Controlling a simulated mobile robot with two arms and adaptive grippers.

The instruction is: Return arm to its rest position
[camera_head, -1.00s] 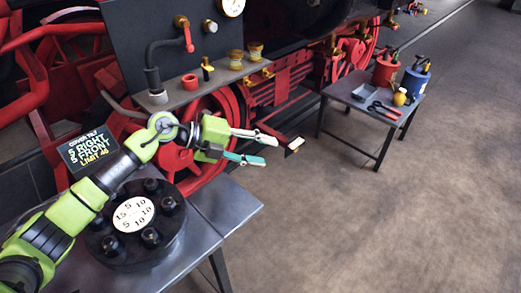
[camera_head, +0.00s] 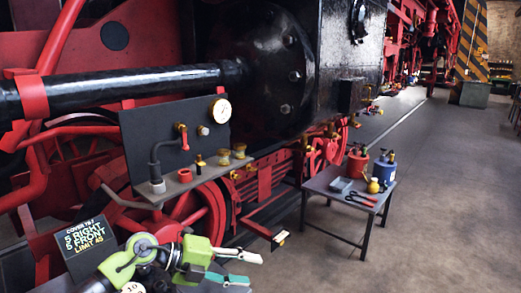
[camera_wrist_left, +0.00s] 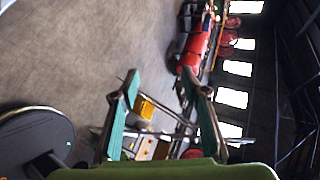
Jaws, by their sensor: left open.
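My left gripper (camera_head: 236,268) is at the bottom of the head view, with its arm coming in from the lower left. Its two fingers are spread apart with nothing between them. In the left wrist view the gripper (camera_wrist_left: 160,108) also shows open and empty, with teal pads on its fingers. The green-jointed left arm is bent beside a dark sign (camera_head: 84,243) that reads "RIGHT FRONT". My right gripper is not in view.
A small grey table (camera_head: 322,183) stands to the right with a red can (camera_head: 358,163), a blue can (camera_head: 384,168) and red-handled tool (camera_head: 361,199). A gauge panel (camera_head: 170,132) and the red and black locomotive fill the left. The floor (camera_head: 440,210) at right is clear.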

